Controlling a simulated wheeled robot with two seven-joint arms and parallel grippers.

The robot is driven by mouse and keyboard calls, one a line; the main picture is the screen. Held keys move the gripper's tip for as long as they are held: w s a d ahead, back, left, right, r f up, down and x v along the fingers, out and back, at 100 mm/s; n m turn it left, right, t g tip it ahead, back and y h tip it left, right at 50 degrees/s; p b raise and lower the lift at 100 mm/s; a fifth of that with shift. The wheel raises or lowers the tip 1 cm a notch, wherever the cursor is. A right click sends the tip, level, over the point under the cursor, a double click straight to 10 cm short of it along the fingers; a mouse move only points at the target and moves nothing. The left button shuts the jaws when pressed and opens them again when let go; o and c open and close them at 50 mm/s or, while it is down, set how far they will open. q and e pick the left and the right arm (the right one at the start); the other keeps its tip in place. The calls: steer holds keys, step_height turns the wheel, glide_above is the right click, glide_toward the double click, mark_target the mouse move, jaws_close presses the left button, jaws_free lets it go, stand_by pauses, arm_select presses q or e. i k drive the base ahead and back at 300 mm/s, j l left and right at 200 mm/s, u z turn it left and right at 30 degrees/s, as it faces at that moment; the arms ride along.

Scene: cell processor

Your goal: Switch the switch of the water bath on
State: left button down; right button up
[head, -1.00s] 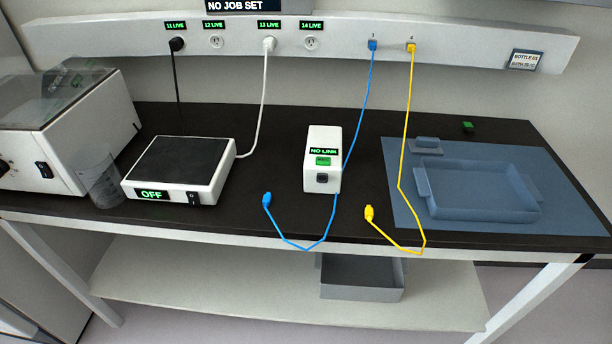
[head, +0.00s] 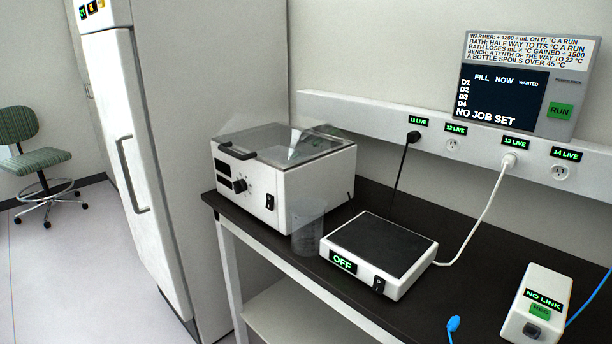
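The water bath (head: 290,193) is a white box with a clear, tilted lid, at the left end of the black bench in the head view. Its front has a dark display (head: 223,168), a black knob (head: 240,186) and a black rocker switch (head: 270,201) near the right front corner. The display looks dark. The rocker's position is too small to tell. Neither of my grippers is in view.
A clear beaker (head: 308,228) stands just right of the bath's front. A warmer plate (head: 380,254) reading OFF and a NO LINK box (head: 537,303) stand further right. A tall fridge (head: 150,150) is left of the bench. Open floor (head: 80,260) lies front left.

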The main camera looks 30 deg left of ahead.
mark_target(270, 199)
steer(key=u, duration=1.3)
